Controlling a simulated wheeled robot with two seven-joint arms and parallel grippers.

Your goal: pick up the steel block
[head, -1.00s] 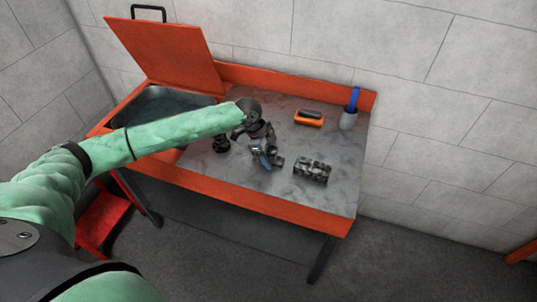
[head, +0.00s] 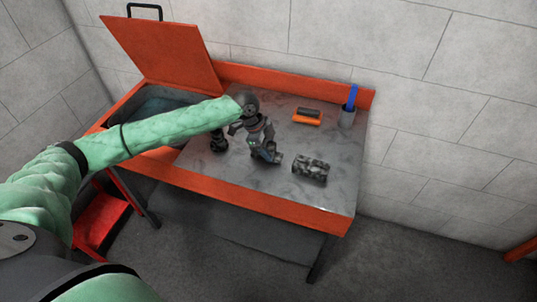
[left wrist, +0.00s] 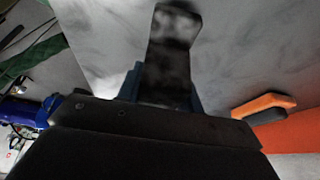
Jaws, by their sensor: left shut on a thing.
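My left gripper (head: 268,153) reaches over the middle of the grey table top, pointing down. It is shut on a small dark grey piece, which looks like the steel block (head: 277,158). In the left wrist view the dark, mottled block (left wrist: 172,50) sticks out between the blue-edged fingers (left wrist: 165,90). The black gripper body hides its near end. I cannot tell clearly how far the block is above the table. My right gripper is not in view.
A mottled black-and-grey block (head: 310,169) lies just right of my left gripper. Behind are an orange-and-black item (head: 307,117) and a grey cup (head: 347,118) holding a blue tool. A sink basin with a raised orange lid (head: 163,55) is at left.

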